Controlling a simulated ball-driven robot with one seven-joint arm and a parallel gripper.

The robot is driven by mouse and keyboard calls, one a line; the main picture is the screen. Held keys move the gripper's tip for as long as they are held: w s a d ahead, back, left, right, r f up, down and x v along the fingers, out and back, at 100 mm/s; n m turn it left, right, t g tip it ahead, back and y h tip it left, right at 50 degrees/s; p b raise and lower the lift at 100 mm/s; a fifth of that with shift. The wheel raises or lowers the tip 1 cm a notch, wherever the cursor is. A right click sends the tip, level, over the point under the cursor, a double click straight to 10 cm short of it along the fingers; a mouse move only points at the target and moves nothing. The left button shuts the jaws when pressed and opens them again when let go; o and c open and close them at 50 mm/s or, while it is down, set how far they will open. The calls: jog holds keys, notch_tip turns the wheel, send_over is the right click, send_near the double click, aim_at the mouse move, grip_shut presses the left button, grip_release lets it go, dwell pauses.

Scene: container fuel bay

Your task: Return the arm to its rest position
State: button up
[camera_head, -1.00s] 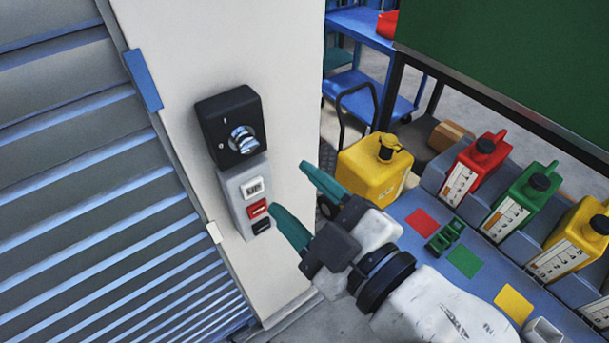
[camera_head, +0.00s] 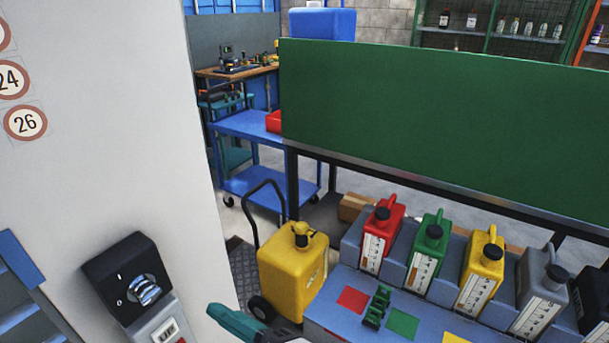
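One teal fingertip of my gripper (camera_head: 238,322) shows at the bottom edge of the head view, left of centre. The rest of my gripper and arm is below the frame, so its opening is hidden. The fingertip is right of the black switch box (camera_head: 115,268) with its rotary knob and the grey button panel (camera_head: 160,322) on the white pillar (camera_head: 110,130). It appears apart from both.
A yellow wheeled fuel tank (camera_head: 285,280) stands right of the pillar. A blue bench (camera_head: 335,312) holds red, green, yellow and grey canisters. A green board (camera_head: 430,120) rises behind it. A blue cart (camera_head: 250,125) stands farther back. Open floor shows between them.

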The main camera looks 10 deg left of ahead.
jog(key=w+d+f+m+h, duration=0.2)
jog(key=d+f+m+h, duration=0.9)
jog(key=d+f, duration=0.9)
jog(key=s+d+f+m+g+h, duration=0.2)
jog(key=s+d+f+m, duration=0.3)
jog(key=d, duration=0.5)
jog(key=s+d+f+m+g+h, duration=0.3)
jog(key=s+d+f+m, duration=0.3)
jog(key=s+d, duration=0.4)
jog(key=shift+s+d+f+h, duration=0.2)
jog(key=shift+d+f+h, duration=0.15)
jog(key=shift+f, duration=0.1)
